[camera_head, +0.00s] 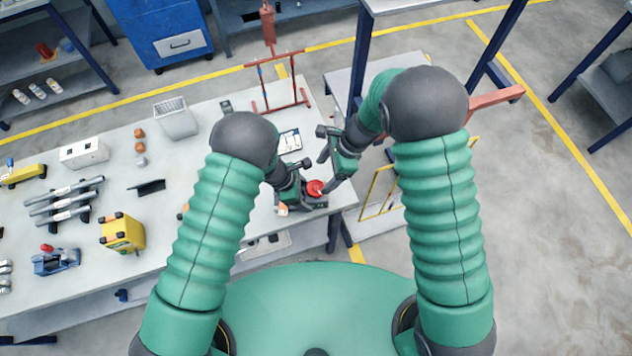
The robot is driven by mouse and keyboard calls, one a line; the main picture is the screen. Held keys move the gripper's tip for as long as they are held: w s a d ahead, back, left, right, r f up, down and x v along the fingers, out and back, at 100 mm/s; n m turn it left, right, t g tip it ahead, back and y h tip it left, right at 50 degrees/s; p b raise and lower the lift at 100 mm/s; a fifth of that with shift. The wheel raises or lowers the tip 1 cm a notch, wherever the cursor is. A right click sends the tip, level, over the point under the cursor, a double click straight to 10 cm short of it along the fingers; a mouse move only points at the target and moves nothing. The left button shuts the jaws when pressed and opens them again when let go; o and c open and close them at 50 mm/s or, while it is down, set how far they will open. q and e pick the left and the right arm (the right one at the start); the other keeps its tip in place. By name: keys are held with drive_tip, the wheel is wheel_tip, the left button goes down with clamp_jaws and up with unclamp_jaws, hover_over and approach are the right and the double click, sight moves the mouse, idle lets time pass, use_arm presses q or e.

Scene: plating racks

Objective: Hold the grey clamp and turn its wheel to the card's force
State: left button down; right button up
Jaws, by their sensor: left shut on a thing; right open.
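The grey clamp (314,203) stands near the right end of the white table, with its red wheel (315,187) on the upper side. My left gripper (292,196) is shut on the grey clamp from the left and hides part of it. My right gripper (325,162) is open, just above and to the right of the red wheel; I cannot tell if a finger touches it. The card (290,140), a small panel with a light face, is on the table behind the clamp. Its writing is too small to read.
A red rack frame (280,98) stands at the table's back right. A blue clamp (55,260), grey bars (65,202), a yellow device (122,233) and a white basket (176,118) are farther left. The table's right edge (345,205) is close to the clamp.

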sight(310, 184)
drive_tip(key=x, duration=0.7)
drive_tip(key=shift+w+a, duration=0.35)
drive_tip(key=shift+a, duration=0.1)
drive_tip(key=shift+a+f, duration=0.2)
drive_tip(key=shift+a, duration=0.1)
drive_tip(key=shift+s+d+r, duration=0.1)
drive_tip(key=shift+s+d, duration=0.15)
drive_tip(key=shift+c, duration=0.3)
drive_tip(key=shift+d, duration=0.3)
drive_tip(key=c, duration=0.5)
drive_tip(key=shift+w, duration=0.2)
drive_tip(key=c, duration=0.5)
drive_tip(key=shift+a, duration=0.2)
drive_tip(key=c, duration=0.3)
drive_tip(key=shift+a, duration=0.15)
